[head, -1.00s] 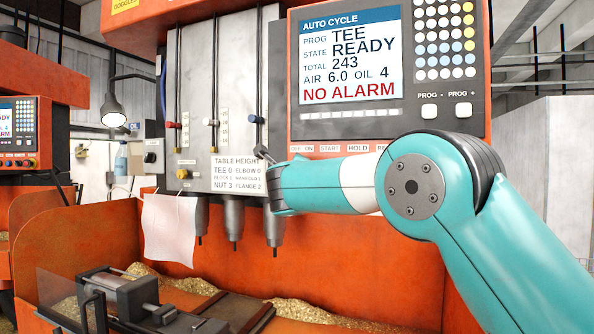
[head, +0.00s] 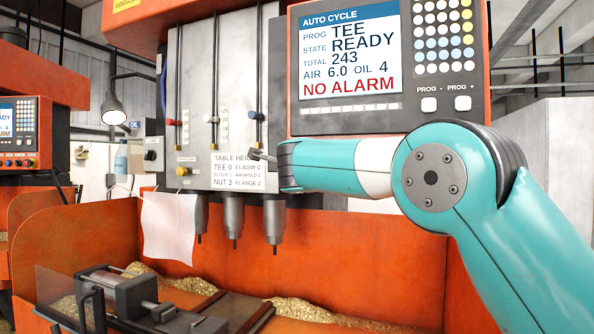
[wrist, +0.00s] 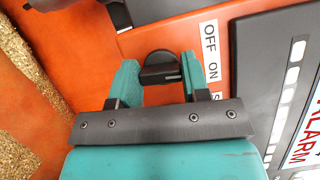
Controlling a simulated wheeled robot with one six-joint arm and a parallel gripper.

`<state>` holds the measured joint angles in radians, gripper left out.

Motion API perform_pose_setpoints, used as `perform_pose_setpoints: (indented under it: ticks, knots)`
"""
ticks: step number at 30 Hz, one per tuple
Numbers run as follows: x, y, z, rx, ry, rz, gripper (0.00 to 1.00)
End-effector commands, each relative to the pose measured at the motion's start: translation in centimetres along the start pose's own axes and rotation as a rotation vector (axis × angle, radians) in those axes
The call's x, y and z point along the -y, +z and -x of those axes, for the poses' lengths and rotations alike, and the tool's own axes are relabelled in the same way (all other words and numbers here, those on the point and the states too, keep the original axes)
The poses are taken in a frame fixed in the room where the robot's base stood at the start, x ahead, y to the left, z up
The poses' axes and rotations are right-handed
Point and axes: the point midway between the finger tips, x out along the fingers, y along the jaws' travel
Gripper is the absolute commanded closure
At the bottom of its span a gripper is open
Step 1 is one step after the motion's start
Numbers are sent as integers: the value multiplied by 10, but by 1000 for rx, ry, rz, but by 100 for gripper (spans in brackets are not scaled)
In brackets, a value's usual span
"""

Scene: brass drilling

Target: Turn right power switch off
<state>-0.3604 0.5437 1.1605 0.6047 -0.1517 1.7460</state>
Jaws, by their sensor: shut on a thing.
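The right power switch is a black knob (wrist: 160,70) on the orange panel, beside a white label (wrist: 210,52) reading OFF and ON. In the wrist view its grip bar lies across the picture, between the two teal fingers of my gripper (wrist: 158,80). My gripper is shut on this knob. I cannot tell from its angle whether it is at OFF or ON. In the head view my gripper (head: 264,156) is at the lower left of the control panel, and my arm hides the knob and its label.
The control panel screen (head: 349,50) reads READY and NO ALARM. Left of my gripper are a table-height plate (head: 237,172) and drill spindles (head: 234,225). Below are a vise (head: 120,295) and brass chips (head: 310,312). A second machine (head: 22,130) stands at far left.

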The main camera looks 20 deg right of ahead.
Motion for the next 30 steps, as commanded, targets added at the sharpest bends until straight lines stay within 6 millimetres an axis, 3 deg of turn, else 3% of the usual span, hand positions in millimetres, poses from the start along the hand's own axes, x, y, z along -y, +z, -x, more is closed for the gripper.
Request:
perform_pose_setpoints:
  ticks: [15,30]
  knots:
    - [2,1,0,0,173,415,81]
    - [0,0,0,0,246,590,81]
